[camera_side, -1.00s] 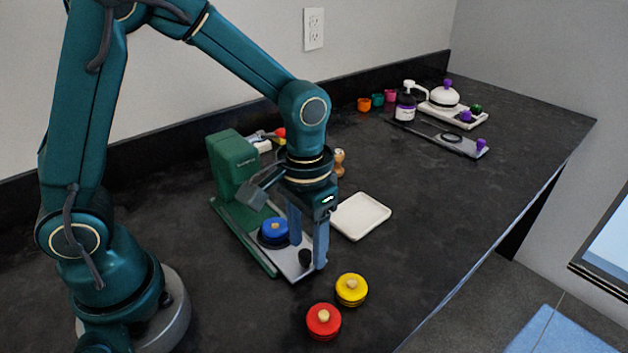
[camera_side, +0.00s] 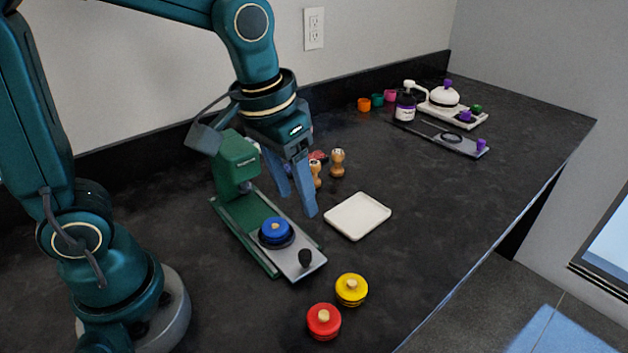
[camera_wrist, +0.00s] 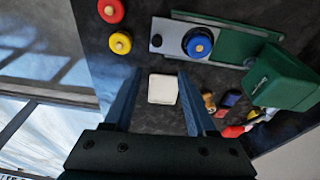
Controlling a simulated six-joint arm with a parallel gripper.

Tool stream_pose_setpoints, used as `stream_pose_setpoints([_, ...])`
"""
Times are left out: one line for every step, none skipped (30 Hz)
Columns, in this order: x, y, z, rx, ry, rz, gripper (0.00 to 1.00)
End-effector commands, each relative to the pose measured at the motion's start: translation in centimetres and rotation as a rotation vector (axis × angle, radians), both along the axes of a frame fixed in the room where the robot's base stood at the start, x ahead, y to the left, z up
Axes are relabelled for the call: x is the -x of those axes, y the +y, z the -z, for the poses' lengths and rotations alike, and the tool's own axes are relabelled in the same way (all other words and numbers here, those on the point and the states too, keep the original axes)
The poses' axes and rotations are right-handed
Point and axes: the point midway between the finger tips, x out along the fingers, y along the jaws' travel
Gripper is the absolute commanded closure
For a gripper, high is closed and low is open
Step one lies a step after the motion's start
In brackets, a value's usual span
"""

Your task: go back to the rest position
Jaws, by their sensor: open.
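My gripper (camera_side: 298,205) is open and empty. In the side view it hangs in the air above the counter, over the area between the green press and the white square tray. In the wrist view my two fingers (camera_wrist: 157,100) are spread apart, with the white tray (camera_wrist: 162,89) showing between them from above. The green press (camera_side: 236,170) stands beside my gripper. A blue knobbed disc (camera_side: 275,232) sits in a dark round seat on the press's grey slide plate (camera_side: 304,271), which has a black knob.
A yellow disc (camera_side: 351,290) and a red disc (camera_side: 323,321) lie on the counter in front. The white tray (camera_side: 358,216) is empty. Wooden-handled stamps (camera_side: 337,163) stand behind my gripper. Cups, a pump bottle (camera_side: 405,106) and a kettle-like white piece (camera_side: 444,96) are at the back right.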

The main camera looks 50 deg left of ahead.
Motion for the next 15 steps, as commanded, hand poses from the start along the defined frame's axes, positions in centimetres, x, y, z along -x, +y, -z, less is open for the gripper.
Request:
stream_pose_setpoints([0.7, 0.4, -1.1, 0.003, -0.047, -0.008, 0.43])
stream_pose_setpoints([1.1, 0.7, -1.5, 0.003, -0.069, -0.010, 0.43])
stream_pose_setpoints([1.7, 1.0, -2.0, 0.004, -0.098, -0.014, 0.43])
stream_pose_setpoints([2.2, 1.2, -2.4, 0.003, -0.120, -0.016, 0.43])
stream_pose_setpoints([2.7, 1.3, -2.7, 0.002, -0.142, -0.015, 0.43])
stream_pose_setpoints([3.3, 1.6, -3.0, 0.000, -0.169, -0.016, 0.43])
stream_pose_setpoints([3.8, 1.8, -3.2, -0.002, -0.190, -0.017, 0.43])
stream_pose_setpoints([4.2, 1.9, -3.3, -0.003, -0.209, -0.017, 0.43])
stream_pose_setpoints([4.8, 2.1, -3.4, -0.007, -0.232, -0.015, 0.43])
stream_pose_setpoints([5.3, 2.2, -3.4, -0.010, -0.247, -0.013, 0.43])
stream_pose_setpoints([5.7, 2.3, -3.3, -0.013, -0.260, -0.012, 0.43])
stream_pose_setpoints([6.2, 2.5, -3.3, -0.016, -0.276, -0.009, 0.43])
stream_pose_setpoints([6.5, 2.5, -3.2, -0.020, -0.284, -0.006, 0.43])
stream_pose_setpoints([6.8, 2.6, -3.0, -0.022, -0.292, -0.002, 0.43])
stream_pose_setpoints([7.2, 2.6, -2.8, -0.025, -0.300, 0.003, 0.43])
